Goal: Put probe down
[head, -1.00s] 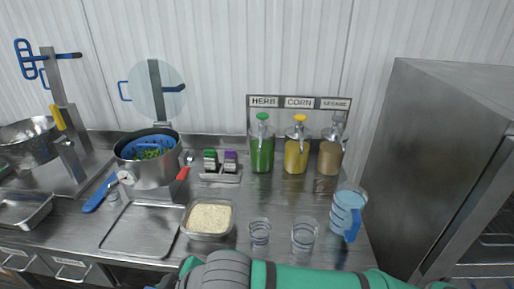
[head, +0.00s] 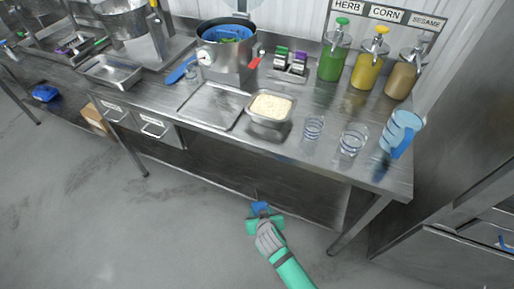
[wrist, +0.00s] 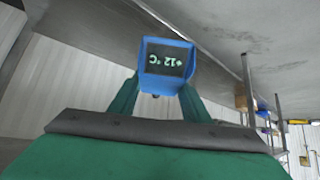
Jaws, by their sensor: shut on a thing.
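The probe (head: 260,207) is a small blue unit with a thin dark spike. In the wrist view, the probe (wrist: 166,60) shows a dark display reading about 12 °C, upside down. My gripper (head: 261,215) is shut on the probe. In the wrist view, my green fingers (wrist: 158,92) stand on both sides of its blue body. In the head view, my gripper and the probe appear below the counter's front edge, against the floor and lower shelf. The probe looks clear of any surface.
The steel counter (head: 330,172) holds an empty flat tray (head: 212,105), a rice container (head: 270,125), two glasses (head: 313,127), a blue-handled jug (head: 402,132) and a pot (head: 226,60). Labelled dispensers (head: 335,55) stand behind. A small rack (head: 290,72) sits mid-counter.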

